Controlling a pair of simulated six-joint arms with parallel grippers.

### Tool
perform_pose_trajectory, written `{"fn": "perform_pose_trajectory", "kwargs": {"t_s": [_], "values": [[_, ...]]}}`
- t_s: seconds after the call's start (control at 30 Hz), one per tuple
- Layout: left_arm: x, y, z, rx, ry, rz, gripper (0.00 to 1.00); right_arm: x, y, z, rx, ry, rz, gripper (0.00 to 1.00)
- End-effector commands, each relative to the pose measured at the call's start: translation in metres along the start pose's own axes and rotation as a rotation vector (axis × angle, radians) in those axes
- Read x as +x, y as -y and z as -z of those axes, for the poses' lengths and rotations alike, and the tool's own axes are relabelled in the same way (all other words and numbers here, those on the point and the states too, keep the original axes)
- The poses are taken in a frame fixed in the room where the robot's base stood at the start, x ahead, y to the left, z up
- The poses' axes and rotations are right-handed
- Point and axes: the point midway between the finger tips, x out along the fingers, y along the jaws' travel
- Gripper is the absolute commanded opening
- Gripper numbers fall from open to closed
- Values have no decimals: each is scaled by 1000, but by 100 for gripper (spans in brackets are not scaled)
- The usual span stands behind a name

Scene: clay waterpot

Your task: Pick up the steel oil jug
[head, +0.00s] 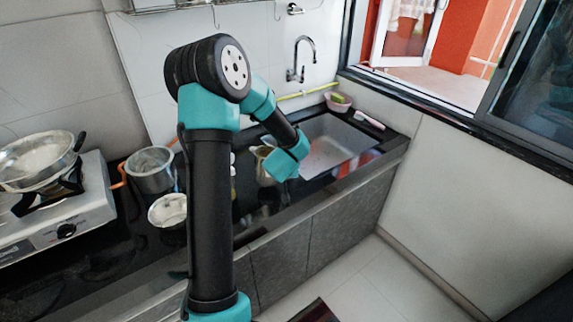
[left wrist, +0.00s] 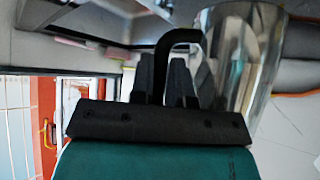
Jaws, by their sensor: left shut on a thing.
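The steel oil jug (left wrist: 240,60) shows large in the left wrist view, a shiny metal body with a black curved handle (left wrist: 178,38). My left gripper (left wrist: 168,75) is shut on that handle, its two dark fingers on either side of it. The jug's body lies just right of the fingers, and its top is cut off by the picture's edge. In the head view my own arm stands in front, and I cannot make out the left fingertips or the grip there. My right gripper is in neither view.
A steel pot (head: 150,172) and a pale bowl (head: 168,210) stand on the black counter left of my arm. A pan sits on the stove (head: 62,205).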

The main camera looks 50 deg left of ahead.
Motion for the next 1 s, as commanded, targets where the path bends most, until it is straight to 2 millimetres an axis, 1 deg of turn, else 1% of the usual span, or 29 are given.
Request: {"fn": "perform_pose_trajectory", "kwargs": {"t_s": [0.03,0.2,0.4,0.6,1.0], "values": [[-10,-3,-8,3,0,-1,0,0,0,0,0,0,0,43],[-41,-11,-33,4,0,-3,0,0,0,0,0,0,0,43],[-65,-17,-53,2,-1,-1,0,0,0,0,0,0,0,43],[-75,-19,-61,0,-2,0,0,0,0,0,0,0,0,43],[-75,-19,-61,0,-2,0,0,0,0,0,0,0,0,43]]}}
